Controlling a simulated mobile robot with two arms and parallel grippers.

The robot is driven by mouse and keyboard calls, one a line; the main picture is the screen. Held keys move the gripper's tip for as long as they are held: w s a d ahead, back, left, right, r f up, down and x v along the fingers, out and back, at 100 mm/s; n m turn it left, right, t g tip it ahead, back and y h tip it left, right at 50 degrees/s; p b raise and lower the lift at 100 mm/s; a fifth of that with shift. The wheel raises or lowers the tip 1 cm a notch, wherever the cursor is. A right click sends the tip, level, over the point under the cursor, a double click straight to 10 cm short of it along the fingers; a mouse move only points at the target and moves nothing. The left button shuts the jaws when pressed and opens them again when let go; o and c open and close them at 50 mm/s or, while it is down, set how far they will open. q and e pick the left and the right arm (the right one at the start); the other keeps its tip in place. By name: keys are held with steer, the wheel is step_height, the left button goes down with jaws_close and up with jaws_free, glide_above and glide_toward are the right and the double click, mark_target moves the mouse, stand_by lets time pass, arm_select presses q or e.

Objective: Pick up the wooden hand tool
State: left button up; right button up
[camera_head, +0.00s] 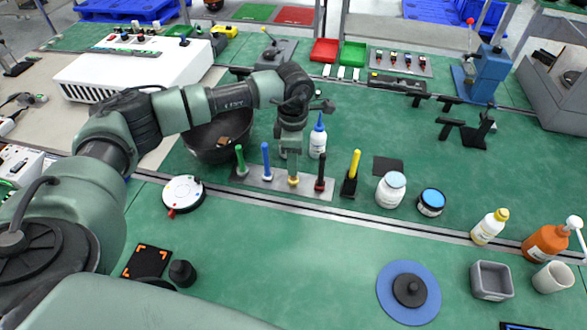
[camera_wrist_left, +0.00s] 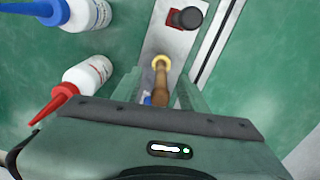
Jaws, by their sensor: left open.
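The wooden hand tool (camera_head: 293,181) stands upright in a grey metal rack (camera_head: 262,182), between a blue-handled tool (camera_head: 266,160) and a dark one with a red base (camera_head: 320,175). My left gripper (camera_head: 292,155) points down over the wooden tool and hides its upper part in the head view. In the left wrist view, the brown handle (camera_wrist_left: 163,84) with its yellow ring lies between the two open fingers (camera_wrist_left: 160,95). I cannot tell whether either finger touches it. My right gripper is not in view.
A green-handled tool (camera_head: 240,160) stands at the rack's left end, near a dark bowl (camera_head: 205,152). A blue-nozzled bottle (camera_head: 318,140) stands just behind the rack. A red-nozzled bottle (camera_wrist_left: 88,76) is close beside my gripper. A yellow-topped tool (camera_head: 351,174) stands right of the rack.

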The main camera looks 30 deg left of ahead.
arm_select(q)
steer(key=shift+f, duration=0.55)
steer(key=shift+c, duration=0.3)
jaws_close()
steer(key=shift+r, duration=0.1)
step_height(320, 180, up, 20)
steer(key=b, duration=0.4)
